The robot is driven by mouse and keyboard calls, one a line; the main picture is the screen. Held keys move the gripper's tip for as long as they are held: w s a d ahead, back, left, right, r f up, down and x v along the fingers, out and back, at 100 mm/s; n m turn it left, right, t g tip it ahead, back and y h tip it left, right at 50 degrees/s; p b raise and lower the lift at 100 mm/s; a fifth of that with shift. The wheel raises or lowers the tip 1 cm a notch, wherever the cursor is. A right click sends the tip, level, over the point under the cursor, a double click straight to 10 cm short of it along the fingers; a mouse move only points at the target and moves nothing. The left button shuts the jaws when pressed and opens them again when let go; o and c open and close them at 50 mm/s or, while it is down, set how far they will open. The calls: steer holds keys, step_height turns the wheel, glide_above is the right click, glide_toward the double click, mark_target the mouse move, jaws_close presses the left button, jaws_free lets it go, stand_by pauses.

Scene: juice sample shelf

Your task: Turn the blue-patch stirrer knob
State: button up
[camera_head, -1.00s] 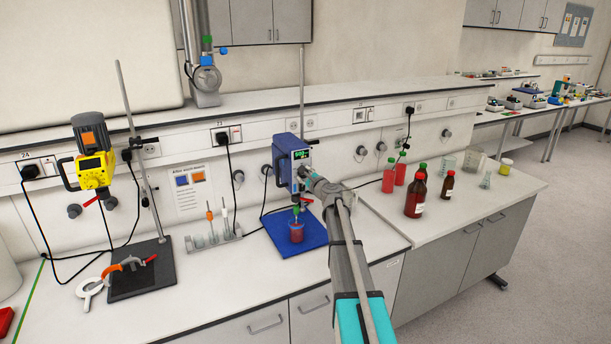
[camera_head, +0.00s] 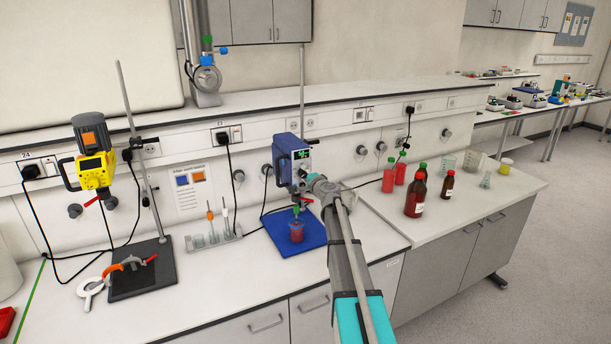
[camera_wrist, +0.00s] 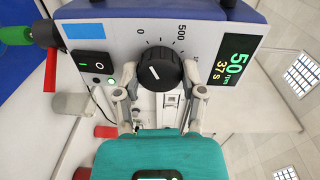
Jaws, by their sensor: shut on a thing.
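The blue stirrer (camera_head: 290,158) stands on its blue base (camera_head: 283,238) at the bench's middle. In the wrist view its pale front panel (camera_wrist: 120,60) carries a blue patch (camera_wrist: 83,30), a switch and a black knob (camera_wrist: 157,76) with a white pointer line. The dial print beside the knob shows 0 and 500. My gripper (camera_wrist: 160,67) is shut on the knob, one finger on each side. A lit green display (camera_wrist: 232,70) shows a speed and a seconds count. In the head view my gripper hides the knob.
A yellow stirrer (camera_head: 94,160) with an orange patch stands at the left. Red bottles (camera_head: 415,192) and glassware stand on the right bench. The front bench surface is mostly clear.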

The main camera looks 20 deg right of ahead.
steer(key=shift+n, duration=0.5)
steer(key=o, duration=1.2)
steer(key=shift+c, duration=0.2)
steer(key=shift+m, duration=0.3)
